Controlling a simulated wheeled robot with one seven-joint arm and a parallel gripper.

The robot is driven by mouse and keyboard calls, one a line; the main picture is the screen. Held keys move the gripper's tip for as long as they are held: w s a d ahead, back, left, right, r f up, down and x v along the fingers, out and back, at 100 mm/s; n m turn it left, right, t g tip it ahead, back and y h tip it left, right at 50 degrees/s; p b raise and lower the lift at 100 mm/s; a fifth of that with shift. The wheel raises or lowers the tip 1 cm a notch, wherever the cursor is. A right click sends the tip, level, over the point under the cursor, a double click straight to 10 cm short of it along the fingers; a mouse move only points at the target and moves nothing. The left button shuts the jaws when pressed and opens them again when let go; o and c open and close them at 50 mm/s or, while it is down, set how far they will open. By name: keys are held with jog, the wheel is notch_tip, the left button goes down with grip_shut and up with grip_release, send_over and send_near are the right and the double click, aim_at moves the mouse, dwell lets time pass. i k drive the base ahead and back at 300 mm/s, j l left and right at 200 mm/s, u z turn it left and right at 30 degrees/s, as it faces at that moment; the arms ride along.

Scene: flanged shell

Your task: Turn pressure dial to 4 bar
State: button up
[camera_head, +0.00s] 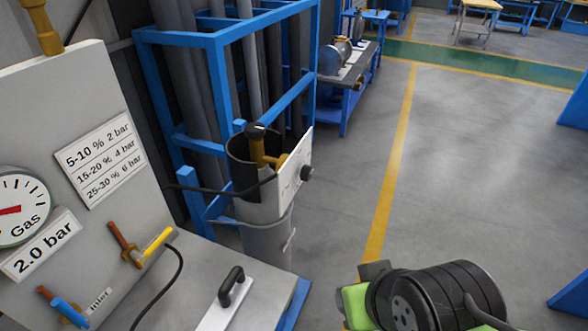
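A round white gauge marked "Gas" (22,205) with a red needle is at the left edge, partly cut off. A plate below it reads "2.0 bar" (40,245). A black knob (307,173) sticks out of a white plate (292,178) at the top of a grey cylinder; it may be the pressure dial, and its setting cannot be read. My dark arm part (435,298) with green pieces is at the bottom right, apart from the knob. My gripper's fingers cannot be made out clearly there.
A sign (98,158) lists percentages with 2, 4 and 6 bar. Red and yellow valve handles (140,248) are on the grey panel. A black handle (231,285) stands on the bench. A blue rack (215,45) stands behind the cylinder. The floor (470,170) to the right is clear.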

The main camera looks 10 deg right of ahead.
aim_at(305, 174)
jog(key=i+l+u, duration=0.1)
jog(key=l+u, duration=0.2)
jog(key=u, duration=0.15)
jog(key=l+u, duration=0.25)
jog(key=u, duration=0.2)
jog(key=l+u, duration=0.3)
jog(key=u, duration=0.15)
jog(key=l+u, duration=0.4)
jog(key=k+j, duration=0.05)
jog(key=j, duration=0.05)
